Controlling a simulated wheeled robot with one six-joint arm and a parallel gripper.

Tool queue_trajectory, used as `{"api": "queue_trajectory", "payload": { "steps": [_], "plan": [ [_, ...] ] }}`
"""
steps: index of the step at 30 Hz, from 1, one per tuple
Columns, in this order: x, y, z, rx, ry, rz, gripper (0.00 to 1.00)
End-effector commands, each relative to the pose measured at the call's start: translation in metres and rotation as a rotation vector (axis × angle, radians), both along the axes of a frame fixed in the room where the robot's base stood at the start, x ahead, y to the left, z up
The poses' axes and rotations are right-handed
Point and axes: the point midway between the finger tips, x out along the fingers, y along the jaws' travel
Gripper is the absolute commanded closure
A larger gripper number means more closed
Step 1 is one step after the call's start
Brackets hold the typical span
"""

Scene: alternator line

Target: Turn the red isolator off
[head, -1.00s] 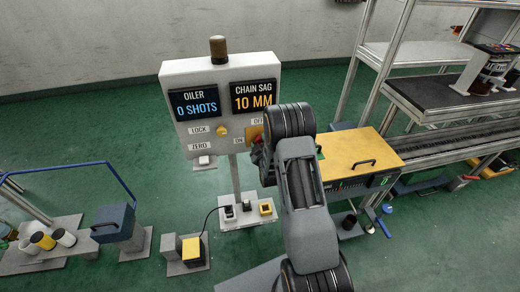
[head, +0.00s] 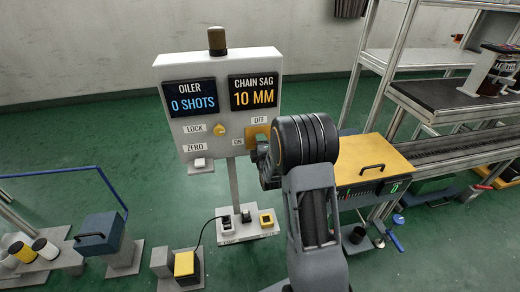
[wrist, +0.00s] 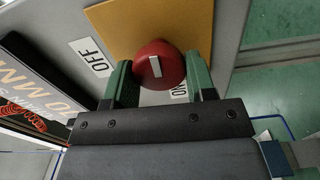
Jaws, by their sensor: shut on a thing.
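The red isolator knob (wrist: 158,65) is round with a white bar mark, on a yellow plate (wrist: 150,22) on the grey panel. In the wrist view the bar stands nearly upright in the picture, its lower end leaning a little toward the ON label (wrist: 180,91). The OFF label (wrist: 91,57) is left of the knob there. My gripper (wrist: 160,78) has its green fingers shut on the knob, one on each side. In the head view my gripper (head: 262,152) is at the yellow plate (head: 257,133), and my wrist hides the knob.
The panel (head: 212,65) carries an OILER screen (head: 191,104) reading 0 SHOTS and a CHAIN SAG screen (head: 253,94) reading 10 MM. A yellow LOCK knob (head: 219,129) is left of my gripper. A yellow-topped box (head: 360,160) stands close right of my arm.

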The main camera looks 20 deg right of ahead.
Motion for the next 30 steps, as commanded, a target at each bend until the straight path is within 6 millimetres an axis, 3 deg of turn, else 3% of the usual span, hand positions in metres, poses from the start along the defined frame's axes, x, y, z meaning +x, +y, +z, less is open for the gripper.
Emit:
{"api": "queue_trajectory", "payload": {
  "steps": [22, 23, 30],
  "plan": [
    [0.0002, 0.0007, -0.0001, -0.070, 0.014, 0.002, 0.73],
    [0.0002, 0.0007, 0.0000, -0.071, 0.014, 0.002, 0.46],
    [0.0001, -0.0001, -0.0002, -0.069, 0.014, 0.000, 0.26]
  ]
}}
